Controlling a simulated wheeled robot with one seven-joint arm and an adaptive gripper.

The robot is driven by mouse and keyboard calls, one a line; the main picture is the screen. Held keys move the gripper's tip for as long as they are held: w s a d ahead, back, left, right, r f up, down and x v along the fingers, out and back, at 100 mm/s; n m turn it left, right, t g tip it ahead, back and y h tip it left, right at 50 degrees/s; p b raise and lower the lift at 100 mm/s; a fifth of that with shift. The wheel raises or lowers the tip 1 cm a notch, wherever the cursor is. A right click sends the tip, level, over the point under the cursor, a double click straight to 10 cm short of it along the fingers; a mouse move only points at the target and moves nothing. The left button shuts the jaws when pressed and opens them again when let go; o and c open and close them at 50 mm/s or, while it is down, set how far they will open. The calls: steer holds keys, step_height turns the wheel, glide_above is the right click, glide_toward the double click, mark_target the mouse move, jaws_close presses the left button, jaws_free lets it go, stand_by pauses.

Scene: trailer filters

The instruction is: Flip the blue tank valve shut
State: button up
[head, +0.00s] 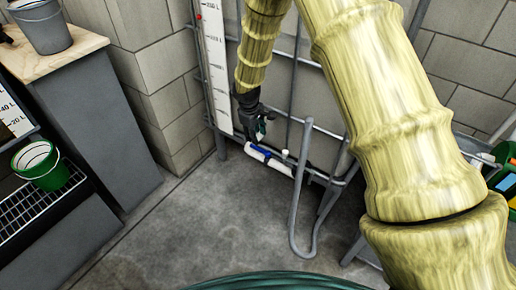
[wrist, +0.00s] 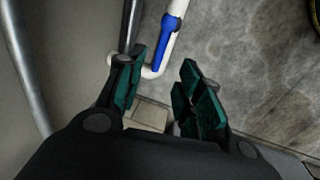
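The blue tank valve (head: 259,152) is a blue lever on a white pipe (head: 276,164) low on the tank frame in the head view. In the wrist view the blue lever (wrist: 163,42) lies along the white pipe (wrist: 175,8), beyond my fingertips. My gripper (head: 259,130) hangs just above the valve in the head view. In the wrist view my gripper (wrist: 160,85) has its two green-padded fingers apart with nothing between them. No contact with the lever shows.
Grey frame bars (head: 290,75) stand around the pipe, and a bent grey tube (head: 297,200) rises to its right. A level scale (head: 214,70) is at the left. A green bucket (head: 40,165) sits on a grating. The floor (head: 200,225) in front is clear.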

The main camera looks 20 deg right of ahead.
mark_target(258, 148)
steer(key=f, duration=0.3)
steer(key=d+f+b, duration=0.1)
steer(key=f, duration=0.1)
steer(key=w+f, duration=0.1)
steer(key=f, duration=0.2)
steer(key=shift+d+f, duration=0.15)
steer(key=shift+f, duration=0.2)
steer(key=shift+c, duration=0.2)
jaws_close()
